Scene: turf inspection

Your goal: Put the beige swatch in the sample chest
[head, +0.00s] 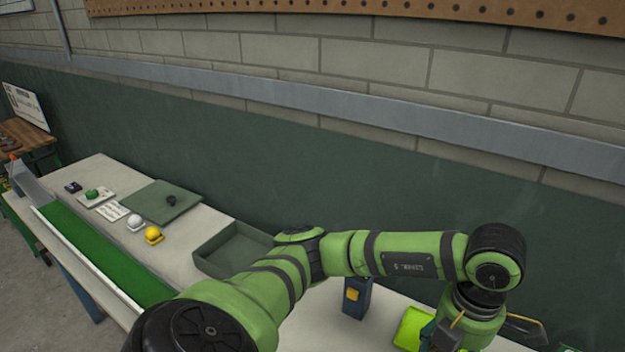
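I cannot make out a beige swatch. I cannot tell which container is the sample chest: a shallow open grey-green bin (204,260) stands on the bench left of centre, and an upright dark blue box with a yellow patch (364,305) stands right of it. An arm comes in from the lower left, which I take as my left; it bends across the view and points down at the lower right. Its gripper (462,342) is at the bottom edge, beside a bright lime-green item (408,328); its fingertips are cut off or hidden. My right gripper is not in view.
On the pale bench (100,166) lie a flat green board (150,198) with a small dark item, a yellow ball-like item (153,235), a white one (135,222) and a green one (92,194). A green turf strip (100,255) runs along the front. A wall stands behind.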

